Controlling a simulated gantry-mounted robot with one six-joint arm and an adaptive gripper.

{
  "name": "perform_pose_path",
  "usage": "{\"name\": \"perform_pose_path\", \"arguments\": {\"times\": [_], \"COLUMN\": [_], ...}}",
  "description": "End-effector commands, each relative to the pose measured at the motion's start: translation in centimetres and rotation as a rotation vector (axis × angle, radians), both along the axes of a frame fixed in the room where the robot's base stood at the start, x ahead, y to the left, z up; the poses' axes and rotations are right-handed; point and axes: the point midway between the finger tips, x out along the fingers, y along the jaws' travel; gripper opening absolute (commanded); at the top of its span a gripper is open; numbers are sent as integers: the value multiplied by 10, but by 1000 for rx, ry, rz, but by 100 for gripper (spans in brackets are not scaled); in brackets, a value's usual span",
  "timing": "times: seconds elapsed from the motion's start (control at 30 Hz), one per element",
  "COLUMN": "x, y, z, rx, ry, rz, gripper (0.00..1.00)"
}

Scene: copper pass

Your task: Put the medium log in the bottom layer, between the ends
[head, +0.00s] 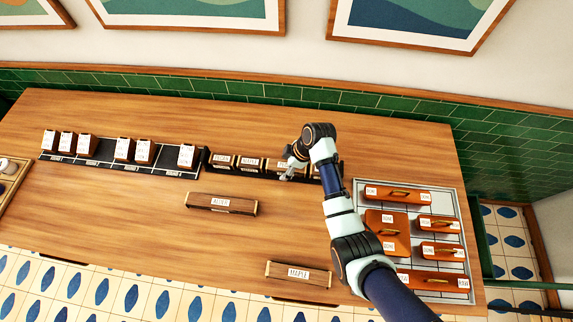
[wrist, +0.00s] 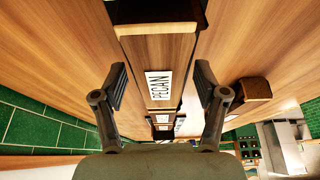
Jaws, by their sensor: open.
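A wooden log labelled PECAN (wrist: 159,88) lies between the two spread fingers of my gripper (wrist: 162,92) in the wrist view. Clear gaps show on both sides of it. In the head view my gripper (head: 292,167) is over the dark rack (head: 205,160), where short labelled logs (head: 250,163) sit in a row. Two longer logs lie loose on the table: a dark-faced one (head: 243,206) near the middle and one labelled MAPLE (head: 298,274) near the front edge. No label marks a medium size, and my arm hides part of the rack.
A tray (head: 469,296) on the right holds several orange-brown pieces with handles. A dark holder (head: 105,162) with upright labelled blocks (head: 123,148) stands at the left. The table (head: 130,220) is clear at front left. A tiled wall (head: 400,104) runs behind.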

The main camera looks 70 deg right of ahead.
Motion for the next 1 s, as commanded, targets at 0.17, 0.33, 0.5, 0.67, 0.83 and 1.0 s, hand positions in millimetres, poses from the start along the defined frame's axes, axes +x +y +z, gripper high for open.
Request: {"name": "perform_pose_path", "arguments": {"times": [0.17,0.33,0.5,0.67,0.83,1.0], "x": [0,-12,-28,-39,-45,-45], "y": [0,-4,-8,-10,-10,-10], "z": [6,36,76,103,114,115], "rx": [-1,-3,-3,-2,0,0], "ry": [0,-2,-3,-1,0,0], "rz": [0,-2,-2,-1,-1,0], "gripper": [72,72,72,72,72,72]}}
